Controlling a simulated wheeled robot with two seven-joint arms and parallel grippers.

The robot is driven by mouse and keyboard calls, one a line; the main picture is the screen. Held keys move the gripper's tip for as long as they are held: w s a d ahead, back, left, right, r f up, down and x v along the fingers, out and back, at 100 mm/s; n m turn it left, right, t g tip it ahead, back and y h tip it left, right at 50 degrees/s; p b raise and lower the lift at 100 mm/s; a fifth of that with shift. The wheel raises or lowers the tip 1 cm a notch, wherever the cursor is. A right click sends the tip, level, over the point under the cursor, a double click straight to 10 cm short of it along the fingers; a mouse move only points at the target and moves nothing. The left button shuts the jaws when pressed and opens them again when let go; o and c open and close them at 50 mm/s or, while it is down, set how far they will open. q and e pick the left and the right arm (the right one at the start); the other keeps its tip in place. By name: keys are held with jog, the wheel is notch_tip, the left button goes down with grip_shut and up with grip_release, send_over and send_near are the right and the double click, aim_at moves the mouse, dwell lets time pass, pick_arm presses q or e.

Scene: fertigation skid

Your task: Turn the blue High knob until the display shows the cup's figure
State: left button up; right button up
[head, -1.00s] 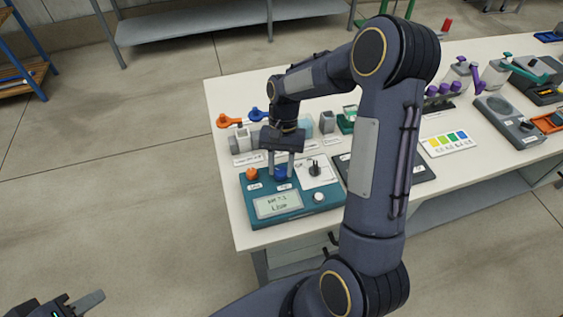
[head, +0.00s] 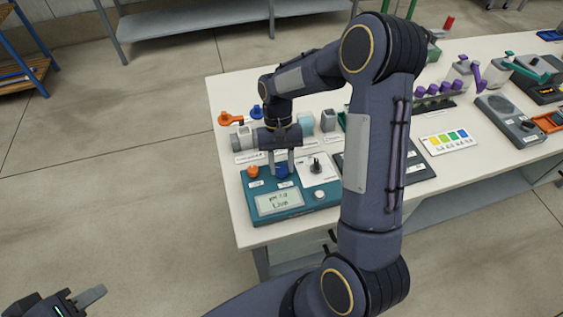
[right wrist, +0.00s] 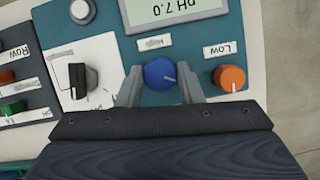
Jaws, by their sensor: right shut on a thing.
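The blue High knob (head: 282,171) stands on the teal control box (head: 300,201). In the right wrist view the knob (right wrist: 158,73) lies between the fingers of my right gripper (right wrist: 161,92), its white pointer line toward the lower right. My right gripper (head: 281,166) points down and is shut on it. The display (head: 279,202) reads pH 7.0 on its top line; the lower line is too small to read surely. A pale cup (head: 306,124) stands behind the box; no figure on it is readable. My left gripper (head: 88,299) is at the lower left, away from the table, only partly visible.
The orange Low knob (right wrist: 230,78) is right beside the blue knob in the right wrist view. A black selector knob (right wrist: 80,78) is on the other side. Orange and blue valve handles (head: 231,118) stand behind the box. My right arm hides part of the table.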

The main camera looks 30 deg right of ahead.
jog(key=o, duration=1)
jog(key=shift+v, duration=3.95)
notch_tip(320, 180, up, 4)
jog(key=t, duration=0.2)
send_over(286, 167)
jog(key=shift+s+a+r+n+t+y, duration=0.5)
jog(key=shift+s+a+t, duration=0.6)
jog(key=shift+s, duration=1.7)
jog(key=shift+s+a+r+n+t+y, duration=0.3)
jog(key=shift+s+a+r+t, duration=0.45)
jog(key=shift+s+t, duration=1.45)
jog(key=shift+s+a+r+n+t+y, duration=0.3)
jog(key=shift+s+a+r+n+t, duration=0.45)
jog(key=shift+s, duration=2.7)
jog(key=shift+a+f+m, duration=0.15)
jog(key=shift+m, duration=0.1)
